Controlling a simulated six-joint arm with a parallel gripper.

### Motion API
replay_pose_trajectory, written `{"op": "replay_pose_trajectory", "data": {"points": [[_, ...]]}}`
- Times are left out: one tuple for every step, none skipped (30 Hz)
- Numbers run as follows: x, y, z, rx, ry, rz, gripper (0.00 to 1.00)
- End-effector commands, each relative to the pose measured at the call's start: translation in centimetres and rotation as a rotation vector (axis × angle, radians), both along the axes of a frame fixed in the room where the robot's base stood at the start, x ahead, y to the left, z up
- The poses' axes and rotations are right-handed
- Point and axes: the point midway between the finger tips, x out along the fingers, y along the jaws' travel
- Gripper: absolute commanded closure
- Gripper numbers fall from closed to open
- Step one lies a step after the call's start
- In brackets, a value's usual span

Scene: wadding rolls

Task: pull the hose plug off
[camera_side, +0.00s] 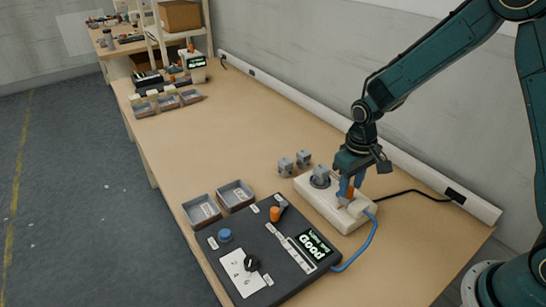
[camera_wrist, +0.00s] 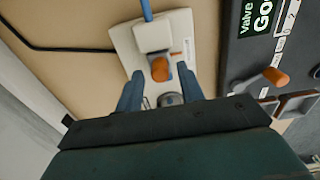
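A white fixture block (camera_side: 316,205) lies on the table, with a blue hose (camera_side: 371,238) running from its near right end to the dark panel. In the wrist view the hose (camera_wrist: 147,10) enters a pale raised block (camera_wrist: 152,37), which looks like the hose plug. An orange piece (camera_wrist: 161,69) sits beside that block. My gripper (camera_wrist: 160,73) is open, its blue fingers apart on either side of the orange piece. In the side view my gripper (camera_side: 350,188) is low over the fixture and partly hides this area. Contact cannot be told.
A dark control panel (camera_side: 225,262) with a screen reading "Good", a blue button and an orange lever is at the front. Two grey trays (camera_side: 202,210) and two small grey pieces (camera_side: 286,166) are nearby. A black cable (camera_side: 408,191) runs to the wall trunking. The table's middle is clear.

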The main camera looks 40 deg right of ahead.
Motion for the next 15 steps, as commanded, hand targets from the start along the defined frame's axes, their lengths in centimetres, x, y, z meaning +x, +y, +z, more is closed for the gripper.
{"op": "replay_pose_trajectory", "data": {"points": [[0.0,0.0,0.3,0.0,-0.002,0.0,0.62],[0.1,0.0,0.5,0.0,-0.003,0.0,0.62],[0.1,0.0,0.7,0.0,-0.003,0.0,0.62],[0.1,0.0,0.9,0.0,-0.003,0.0,0.62],[0.1,0.0,1.1,0.0,-0.002,0.0,0.62],[0.1,0.0,1.3,0.0,-0.002,0.0,0.62],[0.1,0.0,1.5,0.0,-0.003,0.0,0.62],[0.1,0.0,1.6,0.0,-0.003,0.0,0.62],[0.1,0.0,1.8,0.0,-0.002,0.0,0.62],[0.0,0.0,2.0,0.0,-0.002,0.0,0.62],[0.0,0.0,2.2,0.0,-0.002,0.0,0.62],[0.0,0.0,2.4,0.0,-0.002,0.0,0.62],[0.0,0.0,2.6,0.0,-0.003,0.0,0.62],[0.0,0.0,2.8,0.0,-0.003,0.0,0.62],[0.0,0.0,3.0,0.0,-0.002,0.0,0.62]]}}
